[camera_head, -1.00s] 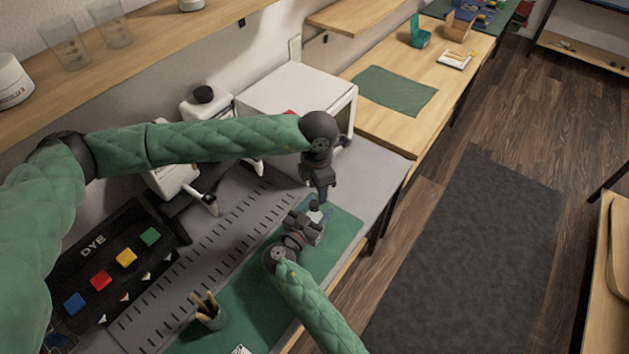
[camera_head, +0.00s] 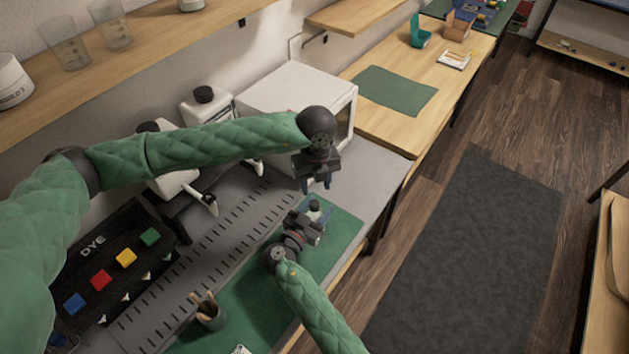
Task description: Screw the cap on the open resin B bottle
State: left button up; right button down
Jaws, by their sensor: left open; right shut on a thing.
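A small bottle with a dark cap (camera_head: 314,205) on top stands upright in the jaws of my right gripper (camera_head: 314,222), over the far end of the green mat (camera_head: 262,292). The jaws hide most of the bottle, and I cannot read its label. The cap appears to sit on the bottle's neck; how tight it is cannot be told. My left gripper (camera_head: 317,186) is open and empty just above the cap, pointing down, with a small gap between its fingertips and the cap.
Two white dispensers with dark tops (camera_head: 204,95) and a white box-shaped machine (camera_head: 290,90) stand behind my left arm. A black DYE board (camera_head: 112,270) with coloured blocks lies at the left. A cup of sticks (camera_head: 211,316) stands on the mat. The mat's middle is clear.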

aim_at(314, 203)
pick_arm(q)
jog(key=n, duration=0.7)
jog(key=shift+w+a+r, duration=0.1)
jog(key=shift+a+r, duration=0.1)
jog(key=shift+r, duration=0.05)
jog(key=shift+f, duration=4)
